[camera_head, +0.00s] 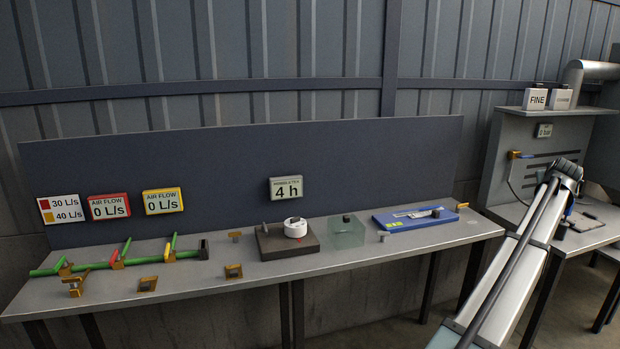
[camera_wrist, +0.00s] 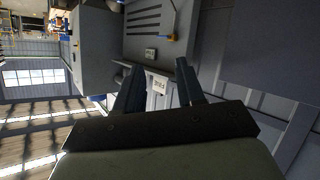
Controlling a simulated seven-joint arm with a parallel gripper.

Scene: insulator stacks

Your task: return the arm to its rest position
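My arm (camera_head: 515,260) rises from the bottom right in the head view, its bent joint in front of the grey cabinet. My gripper is not clear there, as the arm hides it. In the wrist view my gripper (camera_wrist: 160,67) has its two dark fingers spread apart, with nothing seen held between them. A white labelled block (camera_wrist: 158,84) shows through the gap, seemingly in the background. The wrist view is turned, with the cabinet front (camera_wrist: 158,20) beyond the fingertips.
The grey cabinet (camera_head: 497,165) carries a FINE block (camera_head: 535,99) on top. The long bench (camera_head: 200,290) holds green rods (camera_head: 95,265), a dark block (camera_head: 290,243) with a white round piece (camera_head: 295,228), a clear block (camera_head: 346,232) and a blue tray (camera_head: 400,223).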

